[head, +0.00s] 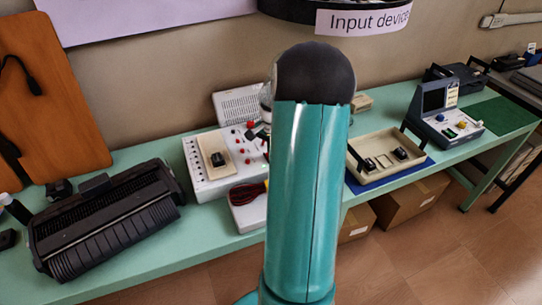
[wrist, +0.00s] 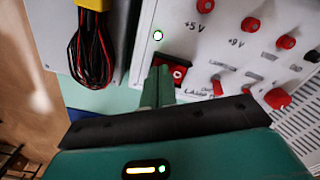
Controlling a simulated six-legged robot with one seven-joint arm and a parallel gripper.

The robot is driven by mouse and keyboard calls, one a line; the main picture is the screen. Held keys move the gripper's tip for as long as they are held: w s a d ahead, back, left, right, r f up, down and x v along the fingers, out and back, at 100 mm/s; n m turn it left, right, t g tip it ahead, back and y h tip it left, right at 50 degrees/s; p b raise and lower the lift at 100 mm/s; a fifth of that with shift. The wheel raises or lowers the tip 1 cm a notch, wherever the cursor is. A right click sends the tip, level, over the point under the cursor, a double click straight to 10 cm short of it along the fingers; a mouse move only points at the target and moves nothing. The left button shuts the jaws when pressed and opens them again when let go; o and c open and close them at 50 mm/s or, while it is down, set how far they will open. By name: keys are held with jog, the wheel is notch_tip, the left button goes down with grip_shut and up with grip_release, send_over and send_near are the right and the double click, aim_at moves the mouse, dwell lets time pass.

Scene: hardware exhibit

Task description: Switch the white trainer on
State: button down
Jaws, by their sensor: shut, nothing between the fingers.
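The white trainer (head: 204,188) stands on the green bench left of my arm in the head view, with red knobs and a small mounted board on its panel. In the wrist view its white panel (wrist: 215,45) fills the upper right, with "+5V" and "+9V" labels. A red rocker switch (wrist: 178,72) in a dark frame sits near the panel edge, and a small green-white round spot (wrist: 158,36) shows above it. My gripper (wrist: 159,72) is shut and empty, its tips at the switch's left side; contact cannot be told. In the head view my arm hides the gripper.
A tray with red and black leads (wrist: 92,45) lies beside the trainer. A black ribbed machine (head: 105,220) is at left. A beige tray (head: 385,155) and a blue-grey trainer (head: 440,115) stand to the right. Cardboard boxes (head: 410,200) are under the bench.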

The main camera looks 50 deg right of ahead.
jog(key=shift+r, duration=3.35)
jog(key=w+a+r+n+t+h, duration=0.15)
jog(key=a+r+n, duration=0.35)
jog(key=a, duration=0.6)
jog(key=w+a+r+n+t, duration=0.1)
jog(key=w+a+r+n, duration=0.15)
jog(key=a+r, duration=0.6)
jog(key=s+a+n+t, duration=0.1)
jog(key=s+a+n, duration=0.4)
jog(key=a, duration=0.6)
jog(key=s+a+n+t+y, duration=0.1)
jog(key=s+a+n, duration=0.4)
jog(key=a, duration=0.5)
jog(key=shift+s+a+n+t, duration=0.35)
jog(key=shift+s+t, duration=0.2)
jog(key=shift+s, duration=0.25)
